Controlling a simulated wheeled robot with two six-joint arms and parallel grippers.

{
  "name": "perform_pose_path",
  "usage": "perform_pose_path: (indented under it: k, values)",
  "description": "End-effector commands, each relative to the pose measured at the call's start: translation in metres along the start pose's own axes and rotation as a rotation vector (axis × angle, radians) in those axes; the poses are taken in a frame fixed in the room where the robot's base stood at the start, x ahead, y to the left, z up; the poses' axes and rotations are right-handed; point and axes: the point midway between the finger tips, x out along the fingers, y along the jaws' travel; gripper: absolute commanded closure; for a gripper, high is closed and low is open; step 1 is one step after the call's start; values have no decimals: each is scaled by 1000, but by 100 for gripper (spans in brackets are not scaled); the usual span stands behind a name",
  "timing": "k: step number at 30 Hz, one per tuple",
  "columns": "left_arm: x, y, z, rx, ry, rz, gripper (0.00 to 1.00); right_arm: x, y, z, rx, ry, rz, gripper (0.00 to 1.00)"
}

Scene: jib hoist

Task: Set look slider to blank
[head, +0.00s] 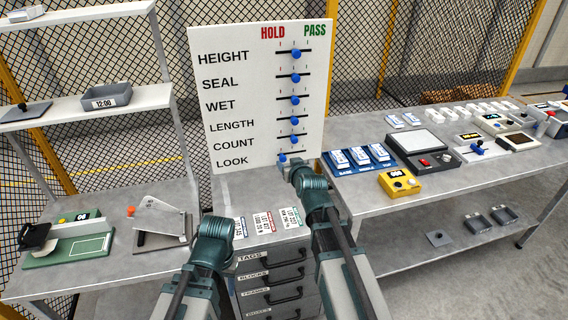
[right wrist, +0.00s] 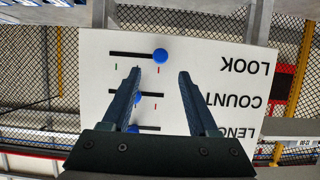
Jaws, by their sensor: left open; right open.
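A white board (head: 216,60) carries several rows of sliders, marked HOLD in red and PASS in green at the top. The look slider's blue knob (head: 282,158) is in the lowest row, at the HOLD end of its track. It also shows in the right wrist view (right wrist: 160,55), upside down, at the red-tick end. My right gripper (right wrist: 158,72) is open, with the knob ahead of the gap between its fingertips and no contact visible. In the head view it (head: 285,168) covers part of the look row. My left gripper (head: 218,232) is low, away from the board; its fingers are hard to make out.
The count knob (head: 294,139) and the knobs above it sit near mid-track, close above the look row. A drawer cabinet (head: 270,270) with cards on top stands below the board. Benches with devices stand left and right (head: 450,175).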

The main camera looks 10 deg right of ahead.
Motion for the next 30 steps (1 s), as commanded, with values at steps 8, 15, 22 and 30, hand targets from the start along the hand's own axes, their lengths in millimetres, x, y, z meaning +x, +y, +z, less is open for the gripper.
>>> perform_pose_path:
  k: [8, 15, 22, 30]
  values:
    - [24, 2, -1, 0, 0, 0, 50, 58, 0, 1, 1, 0, -1, 40]
    - [26, 2, -2, 0, 0, 0, 50, 68, 0, 0, 0, 0, 0, 40]
    - [25, 2, -2, 0, 0, 0, 50, 67, 0, 0, 0, 0, 0, 51]
    - [26, 2, -2, 0, 0, 0, 50, 67, 0, 0, 1, 0, 0, 99]
